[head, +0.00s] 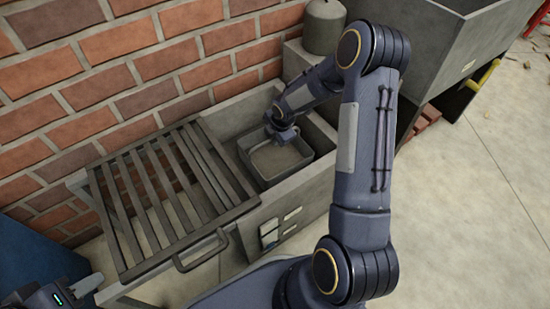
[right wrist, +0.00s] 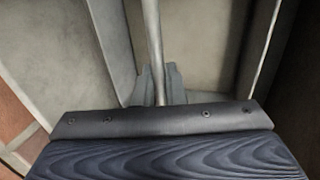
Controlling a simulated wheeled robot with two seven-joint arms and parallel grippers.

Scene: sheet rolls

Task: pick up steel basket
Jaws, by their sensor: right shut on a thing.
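The steel basket (head: 299,167) is a grey, square, open-topped container sitting in the recess of the concrete counter. Its bottom looks paler than its walls. My right gripper (head: 281,136) reaches down to its far rim. In the right wrist view, my right gripper (right wrist: 158,88) is shut on a thin grey bar of the steel basket (right wrist: 152,35), which runs away between the fingers. I cannot tell whether the basket is lifted off the floor of the recess. My left gripper (head: 60,297) shows only in part at the lower left corner, away from the basket; its fingers are unclear.
A slatted metal grate (head: 165,195) with a loop handle lies left of the basket. The counter's walls (head: 318,185) surround the basket closely. A brick wall (head: 130,85) stands behind. A grey canister (head: 323,28) and a large metal box (head: 450,45) are beyond. Floor at right is mostly clear.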

